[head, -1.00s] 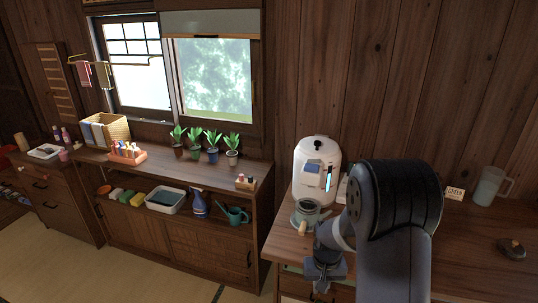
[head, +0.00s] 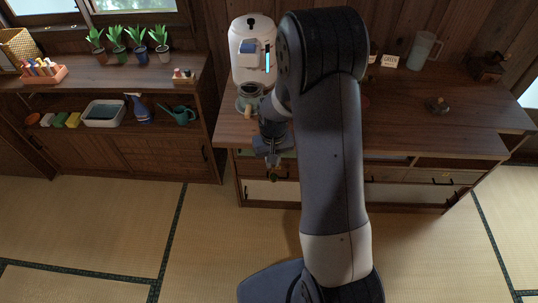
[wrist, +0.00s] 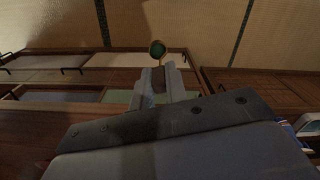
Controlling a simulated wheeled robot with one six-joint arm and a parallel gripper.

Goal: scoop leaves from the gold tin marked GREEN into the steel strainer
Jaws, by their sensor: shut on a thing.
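My gripper (head: 272,158) hangs beside the counter's front left edge, below and right of a grey pot. In the wrist view my gripper (wrist: 160,80) is shut on the brown handle of a scoop (wrist: 157,48). The scoop's small round bowl looks dark green inside; I cannot tell whether that is leaves. A white card (head: 390,60) reading GREEN stands at the counter's back. The gold tin is not visible; my arm covers much of the counter. I cannot make out the steel strainer.
The grey pot (head: 249,96), with a wooden handle, stands before a white dispenser (head: 252,50). A clear pitcher (head: 422,50), a small dark object (head: 437,105) and a mill (head: 488,67) are on the right. The right counter front is clear.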

